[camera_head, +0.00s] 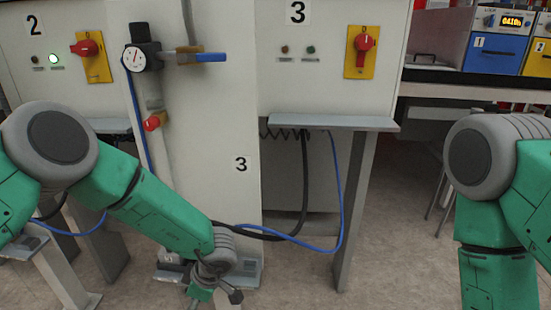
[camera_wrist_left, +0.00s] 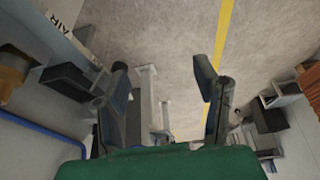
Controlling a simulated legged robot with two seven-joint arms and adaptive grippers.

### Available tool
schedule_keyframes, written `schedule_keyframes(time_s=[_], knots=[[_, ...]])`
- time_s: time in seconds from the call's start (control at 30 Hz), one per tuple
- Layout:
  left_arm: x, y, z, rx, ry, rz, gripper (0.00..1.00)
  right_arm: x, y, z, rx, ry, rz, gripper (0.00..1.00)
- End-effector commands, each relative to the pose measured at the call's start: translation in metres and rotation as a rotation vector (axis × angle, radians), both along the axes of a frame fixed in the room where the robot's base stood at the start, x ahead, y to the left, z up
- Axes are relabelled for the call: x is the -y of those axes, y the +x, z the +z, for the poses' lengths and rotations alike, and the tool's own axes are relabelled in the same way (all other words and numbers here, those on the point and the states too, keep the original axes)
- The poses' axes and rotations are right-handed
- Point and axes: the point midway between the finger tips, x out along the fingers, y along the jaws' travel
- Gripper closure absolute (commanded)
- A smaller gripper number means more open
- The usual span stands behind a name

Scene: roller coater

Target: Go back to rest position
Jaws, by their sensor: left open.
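My green left arm reaches down and to the right across the head view. My left gripper (camera_head: 216,292) is low at the bottom edge, in front of the foot of the white machine column (camera_head: 215,120). In the left wrist view my left gripper (camera_wrist_left: 162,76) is open, its two dark fingers wide apart. Nothing shows held between them. My right arm hangs down at the right of the head view. Its gripper is below the picture and hidden.
The white station 3 panel (camera_head: 330,70) has a yellow switch plate (camera_head: 362,52) and a grey shelf (camera_head: 330,122). Blue-handled valve (camera_head: 205,57) sits on the column. Black and blue hoses (camera_head: 336,200) hang near the left gripper.

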Motion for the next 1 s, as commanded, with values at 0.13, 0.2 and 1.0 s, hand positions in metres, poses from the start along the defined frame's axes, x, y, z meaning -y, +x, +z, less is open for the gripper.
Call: schedule_keyframes(time_s=[0.13,0.2,1.0], knots=[[-0.012,-0.006,-0.007,0.009,0.039,-0.086,0.45,0.000,0.001,0.000,0.003,0.000,0.000,0.60],[-0.019,-0.010,-0.010,0.015,0.059,-0.135,0.45,0.000,0.001,0.000,0.003,0.000,0.000,0.60],[-0.083,-0.224,-0.046,-0.217,-0.088,-1.335,0.45,0.000,0.001,0.000,0.002,0.000,0.000,0.60]])
